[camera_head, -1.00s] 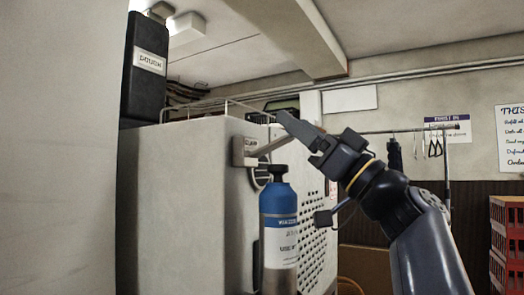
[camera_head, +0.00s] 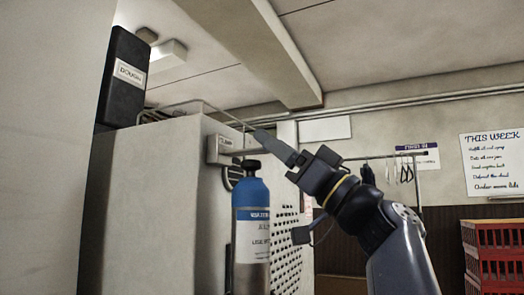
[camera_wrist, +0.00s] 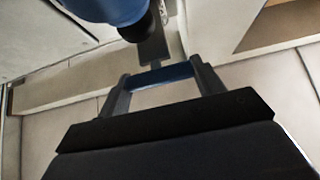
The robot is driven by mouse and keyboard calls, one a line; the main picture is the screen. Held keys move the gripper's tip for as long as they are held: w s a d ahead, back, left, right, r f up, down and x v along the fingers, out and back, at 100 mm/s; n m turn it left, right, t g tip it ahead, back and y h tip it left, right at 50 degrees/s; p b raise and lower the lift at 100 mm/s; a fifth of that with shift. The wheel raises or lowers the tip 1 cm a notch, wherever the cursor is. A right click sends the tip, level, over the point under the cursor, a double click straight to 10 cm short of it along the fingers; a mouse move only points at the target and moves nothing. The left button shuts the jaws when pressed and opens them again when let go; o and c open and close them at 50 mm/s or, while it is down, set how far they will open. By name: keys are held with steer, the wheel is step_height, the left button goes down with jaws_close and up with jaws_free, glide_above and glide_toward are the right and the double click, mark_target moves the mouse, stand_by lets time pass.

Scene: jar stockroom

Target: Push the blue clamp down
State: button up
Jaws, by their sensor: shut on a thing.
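My gripper (camera_head: 304,160) is shut on a long blue-grey bar (camera_head: 277,146) that points up and left. In the wrist view a blue crosspiece (camera_wrist: 165,75) lies between the two fingers, and a dark flat plate (camera_wrist: 152,45) shows beyond it. I cannot tell whether this held piece is the blue clamp. A pale bracket (camera_head: 220,148) with a small label is fixed to the cabinet side, left of the bar's tip. A pale arm (camera_head: 250,152) reaches from it toward the bar. Whether they touch is unclear.
A blue-topped gas cylinder (camera_head: 251,210) stands just below the bracket, close under my arm. A large pale cabinet (camera_head: 145,215) fills the left, with a dark labelled box (camera_head: 122,85) on top. Red crates (camera_head: 490,250) stand at the far right.

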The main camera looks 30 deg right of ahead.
steer(key=shift+f, duration=0.15)
steer(key=o, duration=1.4)
steer(key=v, duration=1)
steer(key=shift+s+d+f+b, duration=0.15)
steer(key=shift+s+f+b, duration=0.05)
steer(key=shift+b, duration=0.1)
steer(key=x, duration=1.1)
steer(key=shift+p, duration=0.35)
steer(key=shift+s+d, duration=0.1)
